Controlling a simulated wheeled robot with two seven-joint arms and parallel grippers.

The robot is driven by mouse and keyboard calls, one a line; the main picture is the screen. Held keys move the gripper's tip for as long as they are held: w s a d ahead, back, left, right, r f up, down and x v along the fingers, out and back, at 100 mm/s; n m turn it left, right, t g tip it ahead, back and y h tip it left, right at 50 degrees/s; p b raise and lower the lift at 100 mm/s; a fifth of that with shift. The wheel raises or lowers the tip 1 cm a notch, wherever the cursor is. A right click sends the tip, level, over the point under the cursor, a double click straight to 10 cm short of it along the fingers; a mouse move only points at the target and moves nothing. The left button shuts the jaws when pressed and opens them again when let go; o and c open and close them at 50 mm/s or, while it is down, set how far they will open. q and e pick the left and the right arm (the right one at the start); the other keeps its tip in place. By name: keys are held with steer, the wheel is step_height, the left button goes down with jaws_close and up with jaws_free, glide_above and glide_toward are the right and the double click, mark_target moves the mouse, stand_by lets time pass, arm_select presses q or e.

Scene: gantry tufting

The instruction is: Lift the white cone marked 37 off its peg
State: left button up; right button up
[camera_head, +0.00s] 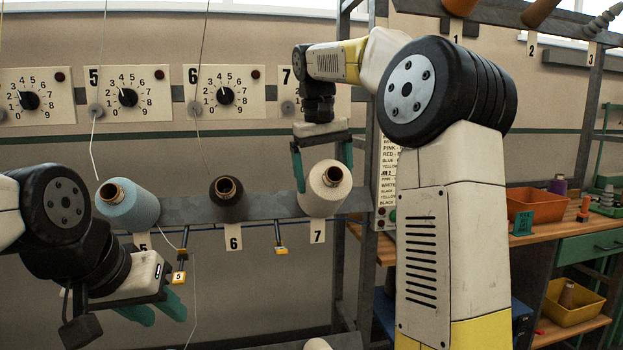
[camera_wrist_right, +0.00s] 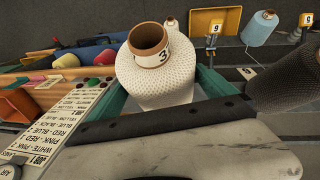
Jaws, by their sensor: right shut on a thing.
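The white cone (camera_head: 325,190) stands above the tag 7 on the grey rail, its brown tube end facing me. In the right wrist view the white cone (camera_wrist_right: 158,80) shows a tube label of which only a "3" reads clearly. My right gripper (camera_head: 322,165) has its green fingers on both sides of this cone and is shut on it. The peg is hidden, so I cannot tell whether the cone sits fully on it. My left gripper (camera_head: 157,308) is at the lower left, its green fingers apart and empty.
A blue cone (camera_head: 128,205) and a dark cone (camera_head: 227,198) stand along the rail (camera_head: 270,206) to the left. A thread hangs near my left gripper. A grey upright stands right of the white cone. A bench with an orange bin (camera_head: 534,208) is at right.

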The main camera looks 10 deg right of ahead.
steer(key=s+r, duration=0.6)
steer(key=s, duration=0.3)
steer(key=shift+s+d+r, duration=0.15)
steer(key=shift+s+r, duration=0.15)
steer(key=shift+r, duration=0.05)
stand_by(0.9)
steer(key=shift+f, duration=0.1)
